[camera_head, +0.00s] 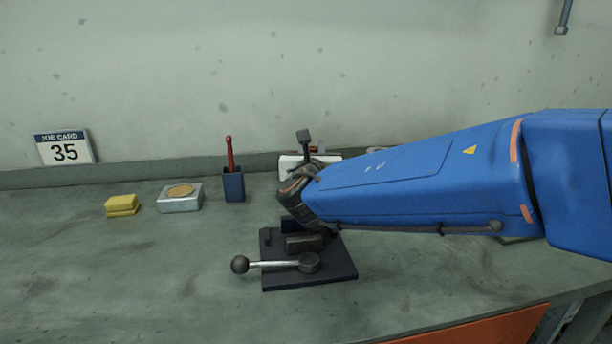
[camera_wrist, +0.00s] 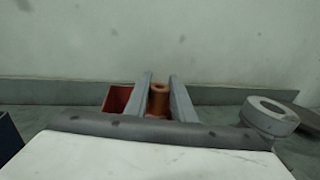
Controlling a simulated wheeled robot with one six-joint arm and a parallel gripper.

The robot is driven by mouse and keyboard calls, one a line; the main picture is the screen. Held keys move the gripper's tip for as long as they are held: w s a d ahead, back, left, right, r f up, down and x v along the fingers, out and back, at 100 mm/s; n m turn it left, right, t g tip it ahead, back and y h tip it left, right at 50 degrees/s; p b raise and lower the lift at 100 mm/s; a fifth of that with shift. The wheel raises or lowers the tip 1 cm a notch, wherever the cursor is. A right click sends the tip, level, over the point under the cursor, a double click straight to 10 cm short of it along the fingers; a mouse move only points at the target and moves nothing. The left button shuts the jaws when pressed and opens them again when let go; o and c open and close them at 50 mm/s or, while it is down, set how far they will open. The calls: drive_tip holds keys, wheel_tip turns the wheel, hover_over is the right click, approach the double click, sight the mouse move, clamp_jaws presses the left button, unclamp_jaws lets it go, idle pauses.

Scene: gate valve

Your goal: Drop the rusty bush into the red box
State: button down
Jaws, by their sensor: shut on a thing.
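In the wrist view the rusty bush (camera_wrist: 158,98), an orange-brown cylinder with a hole in its top, is upright between the two grey fingers of my gripper (camera_wrist: 161,82). The gripper is shut on it. The red box (camera_wrist: 115,98), open at the top, shows just left of the left finger. Its inside and lower part are mostly hidden. In the head view my blue arm reaches left across the bench and covers much of this area. I cannot make out the bush or the box clearly there.
A dark plate with a ball-ended lever (camera_head: 275,264) lies in front of my wrist. A blue holder with a red-handled tool (camera_head: 233,185), a grey block with a brass disc (camera_head: 180,198) and yellow pads (camera_head: 121,206) stand left. A grey ring (camera_wrist: 270,115) is right in the wrist view.

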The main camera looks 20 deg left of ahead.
drive_tip(key=c, duration=1.4)
unclamp_jaws()
drive_tip(key=shift+c, duration=0.2)
drive_tip(key=shift+s, duration=0.15)
drive_tip(key=v, duration=1.6)
drive_tip(key=shift+s+d, duration=0.1)
drive_tip(key=shift+s, duration=0.05)
drive_tip(key=shift+s+d, duration=0.2)
drive_tip(key=shift+s, duration=0.2)
